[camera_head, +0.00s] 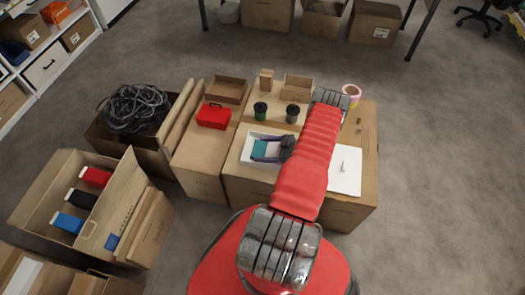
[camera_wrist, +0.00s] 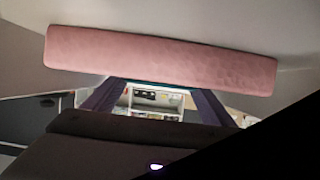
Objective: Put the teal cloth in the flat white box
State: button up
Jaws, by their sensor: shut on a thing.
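The flat white box (camera_head: 246,150) lies on the carton in the middle of the head view. The teal cloth (camera_head: 260,147) shows within the box's outline, between the two dark fingers of my gripper (camera_head: 257,150). My gripper reaches in from the right and is shut on the cloth. I cannot tell whether the cloth touches the box floor. In the wrist view my two fingers (camera_wrist: 158,103) stand apart, with a thin teal strip at the top between them. My arm hides part of the box's right side.
A green-and-black can (camera_head: 260,111), a dark can (camera_head: 292,113) and small open cartons stand behind the box. A red case (camera_head: 213,116) is to the left. A white sheet (camera_head: 344,171) lies right of my arm. A pink tape roll (camera_head: 351,92) is at the back right.

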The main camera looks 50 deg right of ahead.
jog(key=shift+f, duration=0.1)
jog(key=o, duration=0.7)
jog(key=shift+o, duration=0.2)
jog(key=shift+s+d, duration=0.15)
jog(key=shift+s, duration=0.05)
jog(key=v, duration=1.1)
jog(key=shift+s+d+r, duration=0.1)
jog(key=shift+s+r, duration=0.1)
jog(key=shift+w, duration=0.1)
